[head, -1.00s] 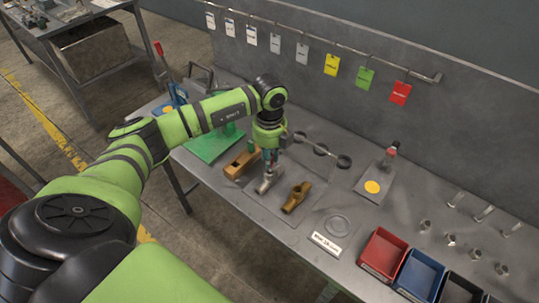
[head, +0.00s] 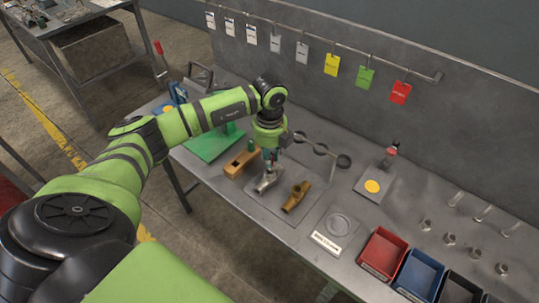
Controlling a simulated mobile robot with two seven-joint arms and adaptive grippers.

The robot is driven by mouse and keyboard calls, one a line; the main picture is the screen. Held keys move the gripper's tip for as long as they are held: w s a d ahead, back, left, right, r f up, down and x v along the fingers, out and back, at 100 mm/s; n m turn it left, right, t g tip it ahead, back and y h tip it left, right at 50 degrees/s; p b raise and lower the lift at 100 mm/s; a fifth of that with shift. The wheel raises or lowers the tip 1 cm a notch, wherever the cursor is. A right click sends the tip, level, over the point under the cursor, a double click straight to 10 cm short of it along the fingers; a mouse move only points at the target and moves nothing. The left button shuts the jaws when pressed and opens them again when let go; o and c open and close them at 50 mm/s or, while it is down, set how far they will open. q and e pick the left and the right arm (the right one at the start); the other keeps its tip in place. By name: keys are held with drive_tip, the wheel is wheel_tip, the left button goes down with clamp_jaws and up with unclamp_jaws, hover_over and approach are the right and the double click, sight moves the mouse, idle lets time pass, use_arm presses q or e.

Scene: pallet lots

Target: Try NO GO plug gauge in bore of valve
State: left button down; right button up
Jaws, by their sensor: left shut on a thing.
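My left gripper (head: 269,158) points down over the grey plate, shut on a slim thing, seemingly the plug gauge, mostly hidden by the fingers. Directly below it is a silver valve (head: 267,183), lying on the plate. The held thing's lower end is at or just above the valve; I cannot tell whether it is in the bore. A brass valve (head: 297,197) lies just to the right, apart from the gripper. A wooden gauge block (head: 240,164) with a green-topped piece stands to the left. My right gripper is not in view.
A round fixture (head: 340,224) with a white label sits to the right. Red (head: 383,254) and blue (head: 420,274) bins line the front edge. A green plate (head: 207,147) lies left. Coloured tags hang on a rail behind. Small metal parts stand at far right.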

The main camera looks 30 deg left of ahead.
use_arm(q)
drive_tip(key=shift+f+b, duration=0.6)
drive_tip(key=shift+f, duration=0.2)
drive_tip(key=shift+r, duration=0.2)
drive_tip(key=shift+r+p, duration=2)
drive_tip(key=shift+r, duration=0.5)
